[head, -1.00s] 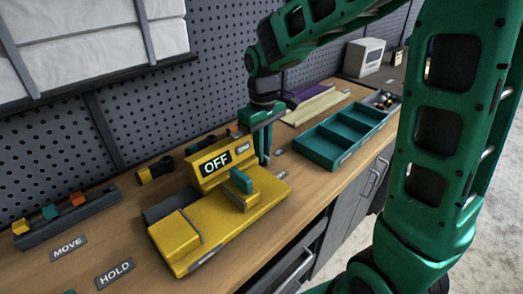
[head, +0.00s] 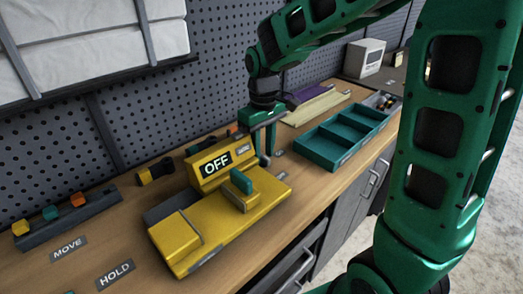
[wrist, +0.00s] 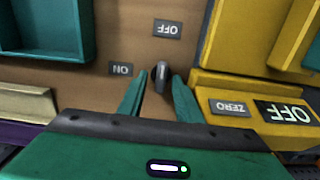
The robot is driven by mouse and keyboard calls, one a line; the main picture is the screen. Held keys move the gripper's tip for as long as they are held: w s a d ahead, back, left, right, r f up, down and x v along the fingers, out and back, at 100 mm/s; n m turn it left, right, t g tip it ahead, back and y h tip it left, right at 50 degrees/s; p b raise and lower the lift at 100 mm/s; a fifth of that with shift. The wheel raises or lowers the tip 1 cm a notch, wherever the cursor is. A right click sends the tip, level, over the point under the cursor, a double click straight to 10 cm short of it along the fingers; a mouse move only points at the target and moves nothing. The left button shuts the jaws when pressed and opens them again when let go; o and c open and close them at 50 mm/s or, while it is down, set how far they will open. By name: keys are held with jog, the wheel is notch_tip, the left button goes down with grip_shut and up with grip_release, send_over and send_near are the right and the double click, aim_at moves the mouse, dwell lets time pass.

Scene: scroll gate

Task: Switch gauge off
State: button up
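The gauge is a yellow device (head: 215,235) on the bench with a teal block on top. Its display (head: 216,166) reads OFF; the display also shows upside down in the wrist view (wrist: 283,111). A small dark switch knob (wrist: 161,76) sits on the bench between an ON label (wrist: 121,69) and an OFF label (wrist: 167,29). My gripper (wrist: 158,84) is open, with one fingertip on either side of the knob and visible gaps to it.
A teal divided tray (head: 341,153) lies to the right of my gripper. A ZERO label (wrist: 231,108) is on the gauge beside the display. A dark rack with coloured blocks (head: 68,218) stands at the left. A pegboard wall (head: 130,110) is behind.

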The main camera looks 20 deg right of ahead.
aim_at(263, 155)
notch_tip(263, 155, up, 11)
jog(key=shift+f, duration=0.15)
dwell(0.4)
jog(key=shift+w, duration=0.1)
